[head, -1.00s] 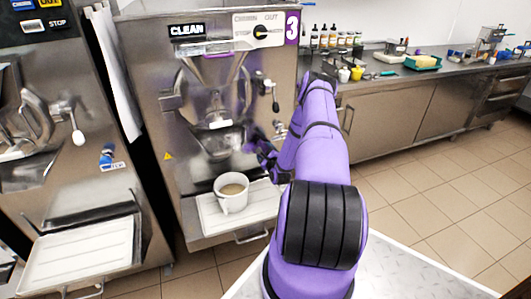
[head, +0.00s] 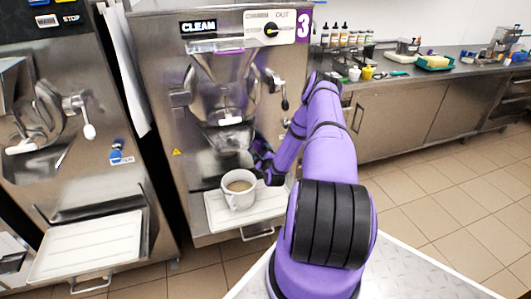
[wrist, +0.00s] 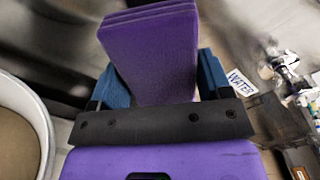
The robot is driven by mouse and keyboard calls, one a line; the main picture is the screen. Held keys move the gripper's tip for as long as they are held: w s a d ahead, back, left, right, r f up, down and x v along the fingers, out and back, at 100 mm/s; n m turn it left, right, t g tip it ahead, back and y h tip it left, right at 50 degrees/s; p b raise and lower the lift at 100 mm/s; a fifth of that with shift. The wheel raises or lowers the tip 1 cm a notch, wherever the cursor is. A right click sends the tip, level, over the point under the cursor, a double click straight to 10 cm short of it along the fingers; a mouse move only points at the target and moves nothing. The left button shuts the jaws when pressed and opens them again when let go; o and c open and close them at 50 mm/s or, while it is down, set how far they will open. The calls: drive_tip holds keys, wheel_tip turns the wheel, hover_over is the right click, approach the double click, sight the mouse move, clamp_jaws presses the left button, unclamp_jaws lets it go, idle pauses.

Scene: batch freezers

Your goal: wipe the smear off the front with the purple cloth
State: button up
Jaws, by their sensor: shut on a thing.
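The purple cloth (wrist: 150,45) is a folded, thick pad held between the blue fingers of my gripper (wrist: 155,78) in the wrist view. In the head view my gripper (head: 264,164) is low at the front of the steel batch freezer marked 3 (head: 160,110), just right of and above a white cup. The cloth cannot be made out there. I cannot tell whether the cloth touches the steel front. I cannot make out the smear clearly in either view; my arm and gripper cover part of the front.
The white cup (head: 239,202) with brown contents stands on the freezer's white drip tray (head: 222,220), close to my gripper. Its rim also shows in the wrist view (wrist: 40,115). The spout and handle (head: 276,82) jut out above. Another freezer (head: 70,190) stands left; a counter (head: 400,80) lies right.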

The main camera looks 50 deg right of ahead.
drive_tip(key=a, duration=0.1)
drive_tip(key=w+a, duration=0.1)
drive_tip(key=a, duration=0.1)
drive_tip(key=shift+w+a, duration=0.25)
drive_tip(key=shift+w, duration=0.15)
drive_tip(key=v, duration=0.6)
idle(0.7)
drive_tip(key=v, duration=0.3)
drive_tip(key=shift+a, duration=0.1)
idle(0.4)
idle(0.7)
